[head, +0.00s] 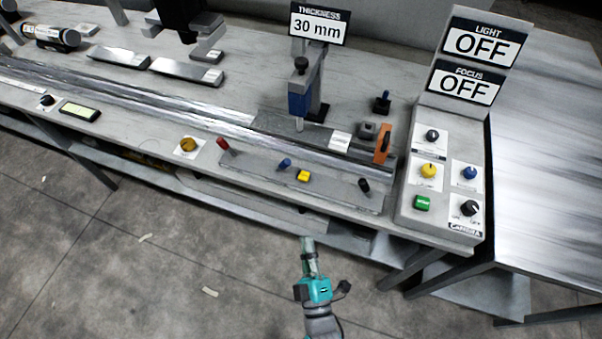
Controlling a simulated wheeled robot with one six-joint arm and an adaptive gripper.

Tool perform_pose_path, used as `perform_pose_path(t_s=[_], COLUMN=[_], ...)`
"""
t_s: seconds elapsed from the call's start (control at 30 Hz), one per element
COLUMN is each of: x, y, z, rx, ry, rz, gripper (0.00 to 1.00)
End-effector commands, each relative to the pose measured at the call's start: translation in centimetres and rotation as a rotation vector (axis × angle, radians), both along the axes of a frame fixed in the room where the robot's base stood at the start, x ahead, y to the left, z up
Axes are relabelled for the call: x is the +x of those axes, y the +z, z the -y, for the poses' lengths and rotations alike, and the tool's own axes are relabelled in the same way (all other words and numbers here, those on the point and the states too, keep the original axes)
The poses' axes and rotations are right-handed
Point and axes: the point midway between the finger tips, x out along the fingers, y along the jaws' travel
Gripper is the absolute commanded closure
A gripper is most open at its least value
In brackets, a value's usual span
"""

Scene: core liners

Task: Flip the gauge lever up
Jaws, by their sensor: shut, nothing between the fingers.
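The thickness gauge (299,103) has a blue body on a dark post and stands at the back edge of the rail under a sign reading "THICKNESS 30 mm" (319,26). A small blue-topped lever on a black base (381,102) stands right of the gauge. Another blue-handled lever (285,164) is on the front panel. The frames do not label which one is the gauge lever. My gripper (307,242) is shut and empty, in front of the bench's front edge and apart from both levers.
The front panel also carries red (223,144) and black (364,185) levers and a yellow button (303,175). An orange handle (383,144) stands near the rail's right end. The camera control box (408,215) has knobs and signs reading "OFF".

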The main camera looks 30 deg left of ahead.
Motion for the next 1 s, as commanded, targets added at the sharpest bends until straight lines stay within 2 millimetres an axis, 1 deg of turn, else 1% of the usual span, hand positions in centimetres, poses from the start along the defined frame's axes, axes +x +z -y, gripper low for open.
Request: perform_pose_path(t_s=[0.03, 0.1, 0.2, 0.3, 0.7, 0.87, 1.0], x=[0.1, 0.1, 0.1, 0.1, 0.4, 1.6, 3.4], y=[0.2, 0.5, 0.6, 0.7, 0.8, 1.3, 2.0], z=[-1.4, -2.6, -3.6, -4.0, -4.2, -5.4, -7.0], rx=[-0.006, -0.015, -0.024, -0.027, -0.027, -0.026, -0.025], ry=[0.012, 0.019, 0.025, 0.028, 0.027, 0.027, 0.027], rz=[0.021, 0.045, 0.066, 0.074, 0.074, 0.075, 0.075], gripper=[1.0, 1.0, 1.0, 1.0, 1.0, 1.0, 1.0])
